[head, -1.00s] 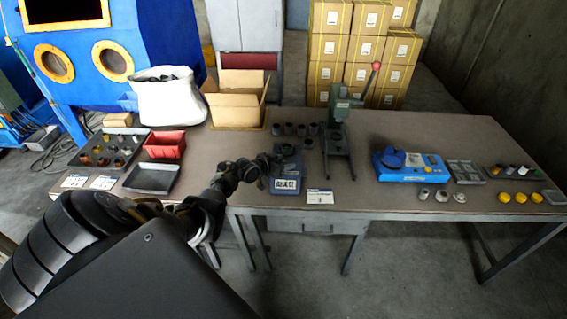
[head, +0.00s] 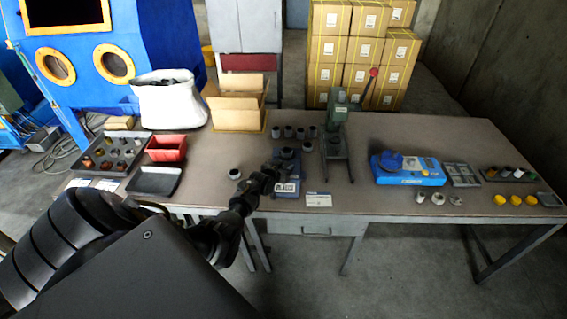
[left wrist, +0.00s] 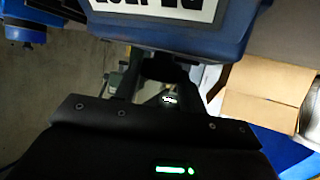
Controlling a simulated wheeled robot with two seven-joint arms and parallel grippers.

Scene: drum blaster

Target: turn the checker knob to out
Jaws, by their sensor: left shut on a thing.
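The checker (head: 287,188) is a small blue box with a white label near the table's front edge, left of the green press. My left gripper (head: 277,172) reaches it from the front left and covers part of its face. In the left wrist view the checker (left wrist: 232,42) fills the top, with its label cut off by the frame. There my left gripper (left wrist: 165,88) is shut on a dark part at the checker's edge, which seems to be the knob (left wrist: 165,63). The knob's marking and turn angle cannot be read. My right gripper is not in view.
A green press (head: 336,125) with a red-tipped lever stands just right of the checker. A grey cup (head: 234,173) stands left of my gripper. A white card (head: 318,200) lies at the front edge.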

